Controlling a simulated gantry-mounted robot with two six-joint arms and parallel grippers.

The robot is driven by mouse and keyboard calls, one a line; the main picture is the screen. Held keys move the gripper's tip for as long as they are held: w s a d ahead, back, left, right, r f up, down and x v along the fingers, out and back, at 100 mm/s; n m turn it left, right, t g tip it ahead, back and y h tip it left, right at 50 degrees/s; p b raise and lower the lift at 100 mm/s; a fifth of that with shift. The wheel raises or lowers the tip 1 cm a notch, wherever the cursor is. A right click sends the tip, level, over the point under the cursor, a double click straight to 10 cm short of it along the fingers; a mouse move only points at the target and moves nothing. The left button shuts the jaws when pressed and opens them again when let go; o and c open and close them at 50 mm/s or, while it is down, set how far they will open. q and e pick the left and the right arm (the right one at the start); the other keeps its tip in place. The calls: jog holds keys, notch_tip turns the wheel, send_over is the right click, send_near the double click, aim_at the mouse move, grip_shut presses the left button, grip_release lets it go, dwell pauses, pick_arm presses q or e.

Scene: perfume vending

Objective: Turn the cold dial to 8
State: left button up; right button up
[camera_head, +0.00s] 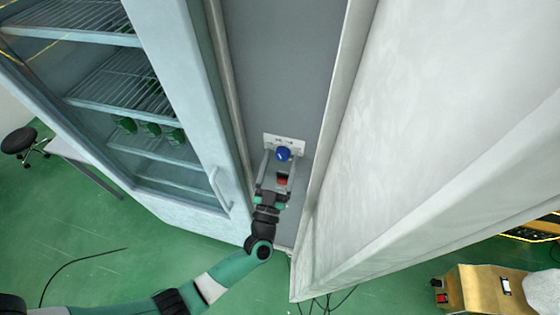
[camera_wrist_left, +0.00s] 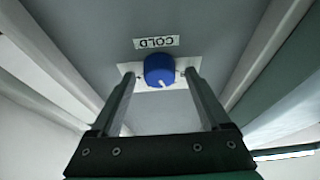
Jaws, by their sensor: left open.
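The blue cold dial (camera_head: 283,154) sits on a white plate (camera_head: 298,142) on the grey wall of a narrow recess. In the left wrist view, the round dial (camera_wrist_left: 159,69) has a white pointer mark on its lower right, and a label (camera_wrist_left: 156,42) reading COLD appears upside down above it. My left gripper (camera_head: 281,160) is open, its two fingers reaching up on either side of the dial. The wrist view shows the fingers (camera_wrist_left: 160,75) flanking the dial with a small gap on each side. The numbers on the plate are too small to read. My right gripper is out of view.
A glass-door fridge (camera_head: 130,100) with green bottles stands left of the recess. A large pale panel (camera_head: 430,130) bounds it on the right. A small red part (camera_head: 282,179) shows below the dial. A stool (camera_head: 18,140) stands far left; a box (camera_head: 485,290) lies lower right.

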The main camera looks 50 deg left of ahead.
pick_arm(q)
grip_shut()
dwell(0.3)
jog(key=shift+n+y, duration=0.3)
jog(key=n+g, duration=0.1)
jog(key=n, duration=0.1)
jog(key=n+y, duration=0.1)
jog(key=n, duration=0.1)
jog(key=shift+d+n+g+y, duration=0.15)
jog(key=shift+n+g+y, duration=0.15)
jog(key=shift+n+g, duration=0.1)
jog(key=n+g+y, duration=0.1)
jog(key=n+g, duration=0.1)
jog(key=n, duration=0.3)
jog(key=shift+r+n, duration=0.1)
jog(key=shift+n, duration=0.2)
jog(key=shift+n+g+y, duration=0.3)
grip_release()
